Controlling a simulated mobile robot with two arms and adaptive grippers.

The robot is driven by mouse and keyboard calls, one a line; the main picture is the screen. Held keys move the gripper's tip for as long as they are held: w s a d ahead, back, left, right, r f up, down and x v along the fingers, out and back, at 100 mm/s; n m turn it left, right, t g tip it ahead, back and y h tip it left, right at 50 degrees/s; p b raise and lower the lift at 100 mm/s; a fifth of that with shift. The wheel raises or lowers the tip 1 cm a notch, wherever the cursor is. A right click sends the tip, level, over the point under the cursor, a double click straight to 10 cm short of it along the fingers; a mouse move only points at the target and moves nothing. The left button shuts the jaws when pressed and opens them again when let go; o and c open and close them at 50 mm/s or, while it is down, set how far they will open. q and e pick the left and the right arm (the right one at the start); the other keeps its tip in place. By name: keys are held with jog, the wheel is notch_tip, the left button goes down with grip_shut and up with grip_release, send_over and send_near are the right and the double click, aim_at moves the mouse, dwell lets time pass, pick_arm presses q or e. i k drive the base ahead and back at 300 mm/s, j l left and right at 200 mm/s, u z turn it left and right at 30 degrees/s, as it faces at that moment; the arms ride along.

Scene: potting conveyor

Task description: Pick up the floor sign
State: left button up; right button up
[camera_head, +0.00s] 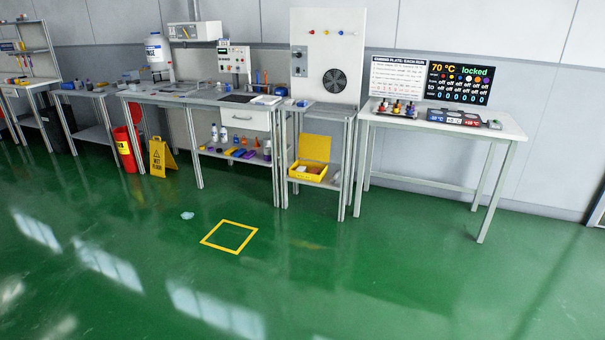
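The floor sign (161,158) is a yellow folding board with a black warning triangle and dark lettering.
A red bin (125,149) stands just left of the sign. A grey workbench (165,93) stands behind it. A yellow square outline (230,250) and a small pale blue patch (187,215) are on the open floor. A white table (455,123) stands at the right.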

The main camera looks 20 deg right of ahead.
aim_at(161, 157)
jog(key=i+j+u, duration=0.1)
jog(key=i+u, duration=0.3)
jog(key=i, duration=5.4)
jog(key=j+u, duration=0.05)
jog(key=j, duration=0.25)
